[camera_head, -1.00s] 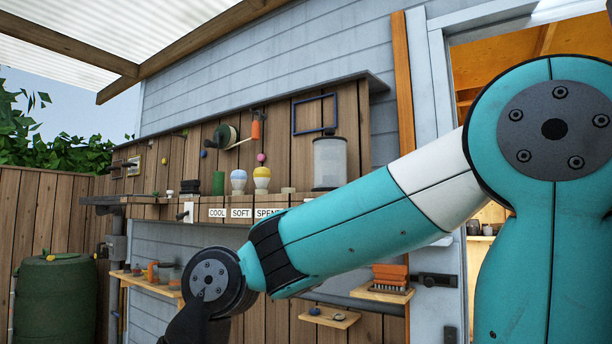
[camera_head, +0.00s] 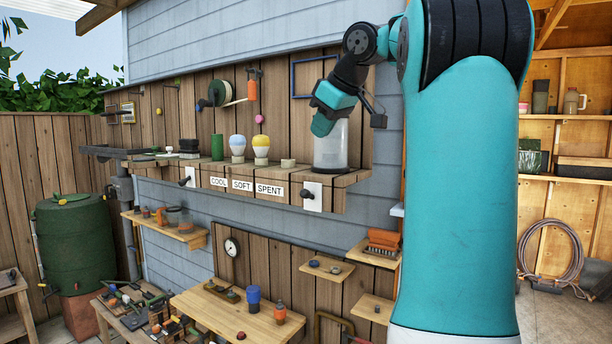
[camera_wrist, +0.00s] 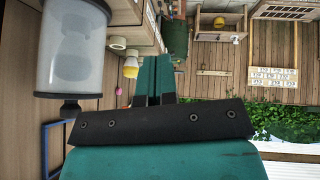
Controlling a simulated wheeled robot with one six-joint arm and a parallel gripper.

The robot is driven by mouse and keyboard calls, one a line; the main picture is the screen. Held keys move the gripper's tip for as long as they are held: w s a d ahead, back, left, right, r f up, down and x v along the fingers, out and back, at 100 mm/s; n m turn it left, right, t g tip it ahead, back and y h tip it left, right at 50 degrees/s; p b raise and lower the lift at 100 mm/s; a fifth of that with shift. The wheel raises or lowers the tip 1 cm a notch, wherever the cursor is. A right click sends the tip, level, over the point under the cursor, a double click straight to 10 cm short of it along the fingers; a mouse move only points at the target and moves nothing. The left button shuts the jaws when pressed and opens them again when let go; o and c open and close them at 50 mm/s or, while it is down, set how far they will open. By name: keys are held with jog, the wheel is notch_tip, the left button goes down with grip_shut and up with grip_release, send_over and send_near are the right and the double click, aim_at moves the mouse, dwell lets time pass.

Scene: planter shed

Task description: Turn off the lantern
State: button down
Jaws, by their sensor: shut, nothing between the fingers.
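The lantern, a frosted clear cylinder (camera_head: 331,155), stands upright at the right end of the wall shelf. In the wrist view the lantern (camera_wrist: 72,50) is at the upper left, with a pale bulb shape inside and a dark cap; no clear glow shows. A white switch plate with a dark lever (camera_head: 311,195) is on the shelf front just below the lantern. My gripper (camera_head: 322,124) hangs in front of the lantern's upper part and hides its top. In the wrist view my gripper (camera_wrist: 154,78) has its teal fingers together and empty, to the right of the lantern.
The shelf front (camera_head: 337,197) carries COOL, SOFT and SPENT labels. Another lever (camera_head: 186,181) is farther left. A blue frame (camera_head: 293,80) hangs behind my arm.

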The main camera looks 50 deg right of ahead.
jog(key=shift+f, duration=0.1)
jog(key=b, duration=0.2)
send_over(306, 195)
notch_tip(306, 195, down, 10)
jog(key=shift+f+p, duration=0.35)
jog(key=shift+f, duration=0.5)
jog(key=shift+f, duration=0.15)
